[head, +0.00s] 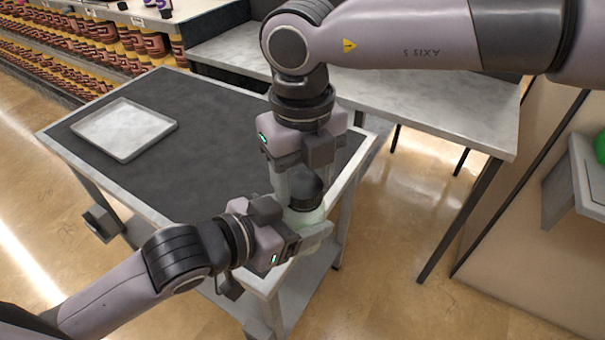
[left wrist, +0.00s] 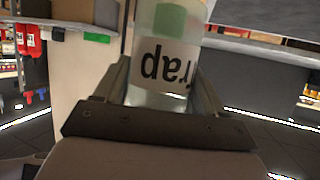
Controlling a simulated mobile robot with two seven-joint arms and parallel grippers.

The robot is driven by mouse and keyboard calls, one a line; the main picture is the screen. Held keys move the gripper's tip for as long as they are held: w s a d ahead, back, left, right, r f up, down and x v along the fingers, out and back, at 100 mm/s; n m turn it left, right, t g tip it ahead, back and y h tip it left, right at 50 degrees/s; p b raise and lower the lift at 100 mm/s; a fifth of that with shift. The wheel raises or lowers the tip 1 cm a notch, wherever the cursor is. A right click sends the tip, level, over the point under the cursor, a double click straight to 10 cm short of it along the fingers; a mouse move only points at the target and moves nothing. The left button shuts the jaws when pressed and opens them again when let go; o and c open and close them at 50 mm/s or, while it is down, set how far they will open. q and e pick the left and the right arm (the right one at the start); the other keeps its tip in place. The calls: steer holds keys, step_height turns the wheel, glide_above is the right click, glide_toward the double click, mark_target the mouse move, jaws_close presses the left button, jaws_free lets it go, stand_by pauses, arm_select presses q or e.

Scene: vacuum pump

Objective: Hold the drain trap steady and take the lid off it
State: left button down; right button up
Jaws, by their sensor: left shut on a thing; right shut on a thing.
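The drain trap (head: 303,216) is a pale, translucent, greenish jar, upright at the near right corner of the table. In the left wrist view it shows as a clear jar (left wrist: 165,60) with a white label reading "Trap" upside down and a green patch. My left gripper (head: 308,236) is shut on the jar's body from the left. The black lid (head: 306,190) is at the jar's top. My right gripper (head: 298,180) points down from above and is shut on the lid. The fingers partly hide the lid, and I cannot tell whether it touches the jar's rim.
A shallow grey tray (head: 124,130) lies on the dark tabletop (head: 215,125) at the back left. The middle of the table is clear. A grey bench (head: 420,105) stands behind and to the right. Shelves of patterned goods (head: 80,50) line the back left.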

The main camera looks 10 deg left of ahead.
arm_select(q)
steer(key=shift+s+d+r, duration=0.1)
steer(key=shift+d+r, duration=0.05)
steer(key=shift+d, duration=0.05)
arm_select(e)
steer(key=shift+s+a+n, duration=0.4)
steer(key=shift+n, duration=0.7)
arm_select(q)
steer(key=shift+a, duration=0.1)
arm_select(e)
steer(key=shift+w+d, duration=0.1)
steer(key=shift+d, duration=0.05)
steer(key=shift+r, duration=0.15)
arm_select(q)
steer(key=shift+a+f, duration=0.1)
steer(key=shift+f, duration=0.15)
arm_select(e)
steer(key=shift+r, duration=0.75)
steer(key=shift+w+r, duration=0.1)
steer(key=shift+r, duration=0.15)
arm_select(q)
steer(key=shift+r, duration=0.1)
arm_select(e)
steer(key=shift+d, duration=0.1)
steer(key=shift+w, duration=0.1)
